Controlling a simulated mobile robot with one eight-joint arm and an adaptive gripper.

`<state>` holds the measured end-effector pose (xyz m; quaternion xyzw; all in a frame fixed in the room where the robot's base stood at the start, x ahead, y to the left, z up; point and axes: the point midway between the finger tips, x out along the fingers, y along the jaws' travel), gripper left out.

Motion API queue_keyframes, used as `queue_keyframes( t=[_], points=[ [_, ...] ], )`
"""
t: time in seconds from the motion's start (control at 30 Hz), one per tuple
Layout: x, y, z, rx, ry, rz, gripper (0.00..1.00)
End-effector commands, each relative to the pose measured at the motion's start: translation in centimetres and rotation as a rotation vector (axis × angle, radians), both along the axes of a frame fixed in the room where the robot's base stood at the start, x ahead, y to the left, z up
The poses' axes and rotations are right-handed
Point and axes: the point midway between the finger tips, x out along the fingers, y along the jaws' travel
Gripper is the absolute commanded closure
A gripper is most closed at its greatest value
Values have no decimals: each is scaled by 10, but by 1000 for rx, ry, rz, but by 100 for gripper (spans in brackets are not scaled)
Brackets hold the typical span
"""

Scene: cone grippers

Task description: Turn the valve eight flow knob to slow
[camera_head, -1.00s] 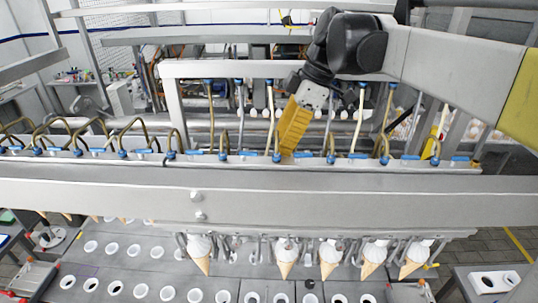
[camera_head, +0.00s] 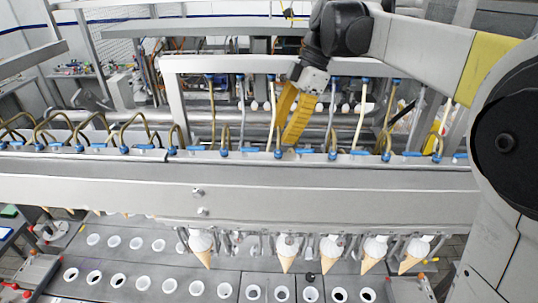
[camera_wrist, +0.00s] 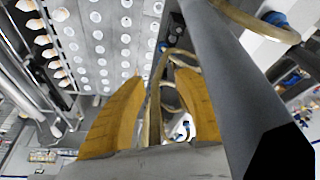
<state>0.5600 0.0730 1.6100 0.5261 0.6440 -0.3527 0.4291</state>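A row of blue valve knobs with hoses runs along the top of the long metal beam (camera_head: 120,205). No number is readable, so I cannot tell which is valve eight. My gripper (camera_head: 287,143) points down, its yellow fingertips close to a blue valve knob (camera_head: 278,154) on the beam; contact cannot be told. In the wrist view my gripper (camera_wrist: 157,73) has its two yellow fingers apart, with a tan hose (camera_wrist: 153,112) showing in the gap. A small blue and white fitting (camera_wrist: 183,130) also shows between the fingers. Nothing is visibly gripped.
Looped tan hoses (camera_head: 130,122) stand along the beam on the left. A grey frame bar (camera_head: 175,105) rises behind the valves. Several filled cones (camera_head: 285,250) hang below the beam over a tray with round holes (camera_head: 160,268). A grey bar (camera_wrist: 235,80) passes close beside the right finger.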

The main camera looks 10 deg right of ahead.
Motion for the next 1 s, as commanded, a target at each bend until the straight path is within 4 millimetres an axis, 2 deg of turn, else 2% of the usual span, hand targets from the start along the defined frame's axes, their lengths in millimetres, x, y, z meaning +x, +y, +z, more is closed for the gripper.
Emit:
queue_keyframes(
  t=[0.3, 0.43, 0.6, 0.87, 0.9, 0.97, 1.0],
  points=[
    [-5, 24, -56, 1, 1, -1, 62],
    [-7, 31, -74, 1, 0, 0, 62],
    [-8, 36, -86, 0, 0, -3, 62],
    [-8, 36, -88, 0, 0, -3, 62],
    [-8, 36, -88, 0, 0, -3, 67],
    [-8, 36, -88, 0, 0, -3, 85],
    [-8, 36, -88, 0, 0, -3, 97]
  ],
)
